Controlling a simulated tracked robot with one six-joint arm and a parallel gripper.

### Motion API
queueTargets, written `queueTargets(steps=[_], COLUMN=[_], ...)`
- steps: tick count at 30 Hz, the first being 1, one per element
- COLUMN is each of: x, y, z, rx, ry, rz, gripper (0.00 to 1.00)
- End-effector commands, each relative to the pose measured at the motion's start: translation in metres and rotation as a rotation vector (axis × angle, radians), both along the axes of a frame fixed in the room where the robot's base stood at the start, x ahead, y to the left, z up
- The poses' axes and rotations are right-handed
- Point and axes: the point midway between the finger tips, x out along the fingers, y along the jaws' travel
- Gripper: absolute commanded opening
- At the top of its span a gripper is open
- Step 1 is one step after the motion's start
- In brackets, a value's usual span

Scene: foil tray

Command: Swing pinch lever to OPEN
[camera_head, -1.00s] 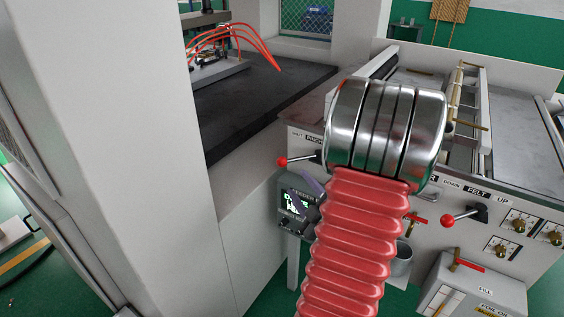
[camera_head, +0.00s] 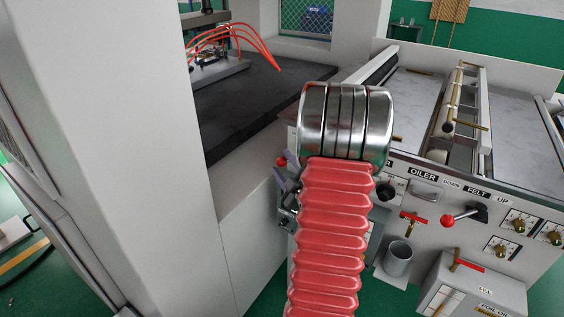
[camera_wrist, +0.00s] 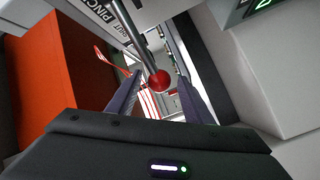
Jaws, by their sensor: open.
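The pinch lever is a metal rod with a red ball knob (camera_wrist: 160,80). In the wrist view its rod (camera_wrist: 137,35) comes down from the top beside the PINCH and SHUT lettering. In the head view the red knob (camera_head: 281,161) shows at the left of my arm, and the rest of the lever is hidden. My gripper (camera_wrist: 160,88) is open, with one finger on each side of the knob. The knob appears between the fingertips; contact cannot be told. In the head view my gripper (camera_head: 286,194) is mostly hidden behind my arm.
The felt lever (camera_head: 460,216) with a red knob is further right on the machine front. A metal cup (camera_head: 397,260) and a fill box (camera_head: 465,285) are below. A large white cabinet (camera_head: 110,130) stands close at left. A dark bed (camera_head: 250,100) lies behind.

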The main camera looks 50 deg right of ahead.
Motion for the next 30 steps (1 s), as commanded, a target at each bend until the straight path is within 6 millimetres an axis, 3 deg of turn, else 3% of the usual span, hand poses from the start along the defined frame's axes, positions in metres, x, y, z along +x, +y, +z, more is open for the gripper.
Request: queueTargets(steps=[6,15,30], x=[0.015,0.016,0.017], y=[-0.008,-0.009,-0.008], z=[-0.001,0.000,-0.001], rx=[0.000,0.000,0.001], ry=[0.001,0.001,0.001], rz=[0.001,0.001,0.002], gripper=[0.46,0.46,0.11])
